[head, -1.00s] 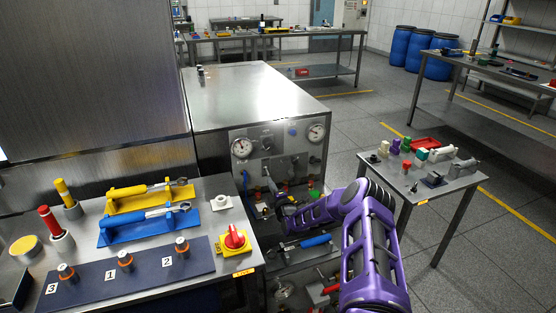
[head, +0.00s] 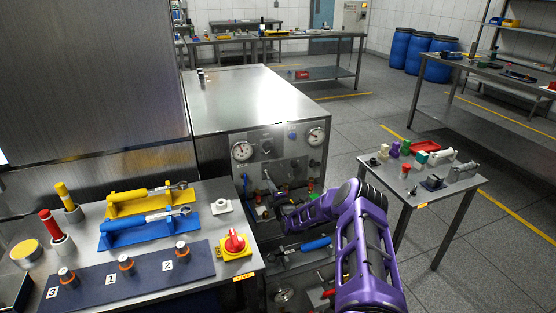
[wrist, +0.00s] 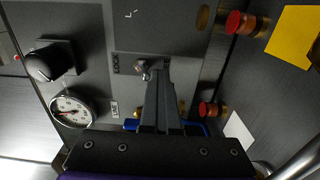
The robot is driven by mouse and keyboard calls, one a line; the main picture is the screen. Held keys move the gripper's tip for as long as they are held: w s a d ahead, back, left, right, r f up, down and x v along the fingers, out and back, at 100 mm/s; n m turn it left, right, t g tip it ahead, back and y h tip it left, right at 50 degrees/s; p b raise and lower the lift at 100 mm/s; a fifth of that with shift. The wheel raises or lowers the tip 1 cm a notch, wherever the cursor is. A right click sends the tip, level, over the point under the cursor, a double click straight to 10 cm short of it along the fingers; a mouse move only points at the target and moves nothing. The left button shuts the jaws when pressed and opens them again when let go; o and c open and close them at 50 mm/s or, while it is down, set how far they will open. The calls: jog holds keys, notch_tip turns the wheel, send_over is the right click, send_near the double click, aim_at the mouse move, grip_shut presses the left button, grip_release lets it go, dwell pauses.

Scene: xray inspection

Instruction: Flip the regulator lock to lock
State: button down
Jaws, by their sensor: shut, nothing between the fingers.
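The regulator lock is a small metal lever with a rounded end (wrist: 142,67) on a grey plate (wrist: 122,84) in the wrist view. The plate carries a small label that seems to read LOCK at its left. My gripper (wrist: 161,72) is shut and empty, its fingertips just right of the lever end. I cannot tell whether they touch it. The fingers hide the lower right of the plate. In the head view the lock is too small to make out, and my purple arm reaches to the front panel (head: 267,140) of the metal cabinet.
A black knob (wrist: 42,65) and a round gauge (wrist: 70,110) sit left of the plate in the wrist view. Red-capped fittings (wrist: 236,22) stick out at right. A tool table (head: 225,268) stands at left, a small side table (head: 440,187) at right.

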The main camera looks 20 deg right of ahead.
jog(key=s+p, duration=0.4)
jog(key=s, duration=0.3)
jog(key=shift+r, duration=0.3)
dwell(0.6)
